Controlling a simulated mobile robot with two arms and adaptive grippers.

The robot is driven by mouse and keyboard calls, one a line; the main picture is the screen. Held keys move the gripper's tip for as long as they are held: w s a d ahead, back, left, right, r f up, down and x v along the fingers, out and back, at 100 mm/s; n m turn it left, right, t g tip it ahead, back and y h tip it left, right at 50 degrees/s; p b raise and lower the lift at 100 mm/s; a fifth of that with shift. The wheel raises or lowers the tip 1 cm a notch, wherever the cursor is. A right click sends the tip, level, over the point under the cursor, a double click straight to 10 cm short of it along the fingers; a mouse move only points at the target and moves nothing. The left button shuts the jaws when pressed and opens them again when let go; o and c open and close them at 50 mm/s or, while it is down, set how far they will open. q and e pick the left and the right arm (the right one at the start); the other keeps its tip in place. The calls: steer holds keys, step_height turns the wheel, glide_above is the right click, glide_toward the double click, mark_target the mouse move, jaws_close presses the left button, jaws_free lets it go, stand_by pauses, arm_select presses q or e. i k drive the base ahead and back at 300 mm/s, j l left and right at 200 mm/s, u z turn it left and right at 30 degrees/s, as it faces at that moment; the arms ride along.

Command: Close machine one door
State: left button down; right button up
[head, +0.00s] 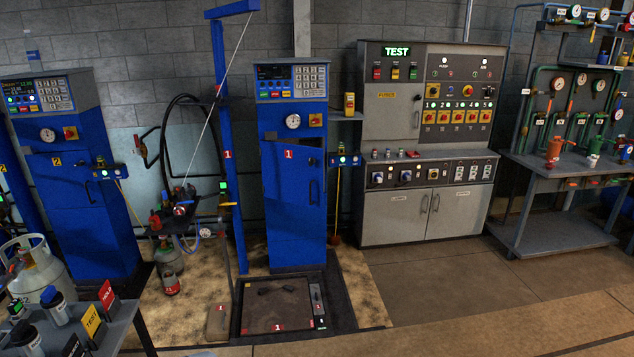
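Machine one is a tall blue cabinet (291,105) in the middle of the head view, with a keypad panel, a round gauge and a red "1" label. The width of the opening is hard to tell. Neither of my grippers is in view.
A black-framed scale platform (277,306) lies on the floor before machine one. A blue post (229,150) and small stand with cylinders are left of it. Blue machine two (78,190) stands further left. A grey test cabinet (428,140) stands right. Floor at front right is clear.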

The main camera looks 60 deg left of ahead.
mark_target(287, 176)
steer(key=i+j, duration=0.2)
steer(key=j, duration=0.15)
steer(key=i+j+u, duration=0.1)
steer(key=j, duration=0.3)
steer(key=i+j, duration=0.25)
steer(key=i+j+u, duration=0.1)
steer(key=j, duration=0.35)
steer(key=i, duration=0.1)
